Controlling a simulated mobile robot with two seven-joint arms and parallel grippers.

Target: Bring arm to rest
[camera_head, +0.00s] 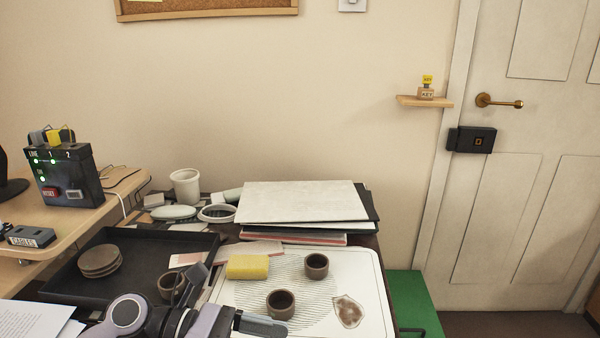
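My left arm comes in along the bottom edge, left of the middle. Its gripper (243,299) has two dark finger-like parts spread apart, with nothing visible between them, so it looks open. It hangs over the near side of the table, in front of a brown cup (171,288) on the black tray (70,256) and left of another brown cup (281,304). The arm covers part of the tray's front. I cannot tell whether the arm touches anything. My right arm and gripper are not in view.
A white board (367,275) bears a yellow sponge (248,267), a brown cup (316,266) and a brownish fragment (348,312). Stacked sheets (302,201) and a white pot (186,187) stand behind. A desk with a control box (68,176) is left. A door is right.

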